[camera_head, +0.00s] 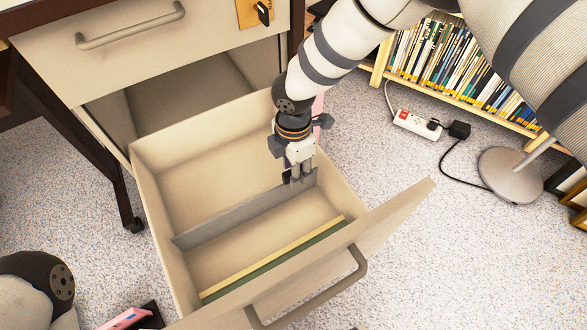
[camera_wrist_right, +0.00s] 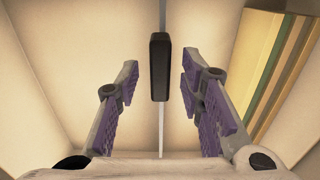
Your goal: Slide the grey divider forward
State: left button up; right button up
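The grey divider (camera_head: 245,210) stands upright across the inside of the open beige drawer (camera_head: 150,185). In the right wrist view it is seen edge-on as a thin pale line (camera_wrist_right: 162,120), with a dark upright tab (camera_wrist_right: 160,67) on that line. My right gripper (camera_head: 298,178) points down into the drawer at the divider's right end. Its fingers are open, one on each side of the dark tab, with a gap on both sides. Part of the divider's right end is hidden behind the fingers. My left gripper is not in view; only part of that arm shows at lower left.
Yellow and green folders (camera_head: 275,262) stand in the drawer near its handle (camera_head: 310,300). An upper drawer (camera_head: 150,45) is closed above. A power strip (camera_head: 416,123), a lamp base (camera_head: 510,175) and a bookshelf (camera_head: 450,60) are to the right.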

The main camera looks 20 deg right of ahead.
jog(key=shift+f, duration=0.15)
